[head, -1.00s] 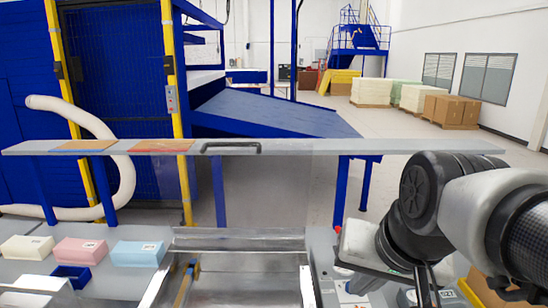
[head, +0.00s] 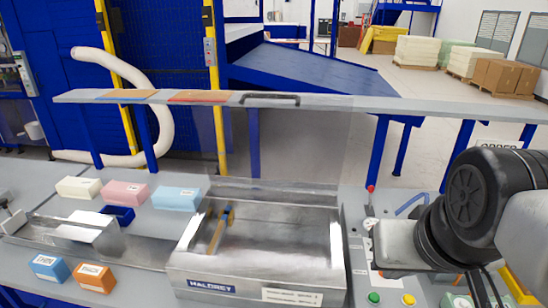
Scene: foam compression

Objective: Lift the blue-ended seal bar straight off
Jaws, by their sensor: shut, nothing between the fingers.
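A thin yellow-brown bar with blue near its upper end (head: 215,236) leans inside the left part of an open metal box (head: 255,276) in the head view. It appears to be the seal bar; its lower end is hard to make out. My gripper (head: 482,291) is at the lower right, well to the right of the box and apart from the bar. Its dark fingers point down, are close together and hold nothing visible. The fingertips are cut off by the bottom edge.
Cream, pink and blue blocks (head: 178,199) stand left of the box, with a small dark-blue tray (head: 118,214). Blue and orange blocks (head: 94,277) lie in front. A grey shelf (head: 350,103) crosses behind. Green and yellow buttons (head: 374,297) sit right of the box.

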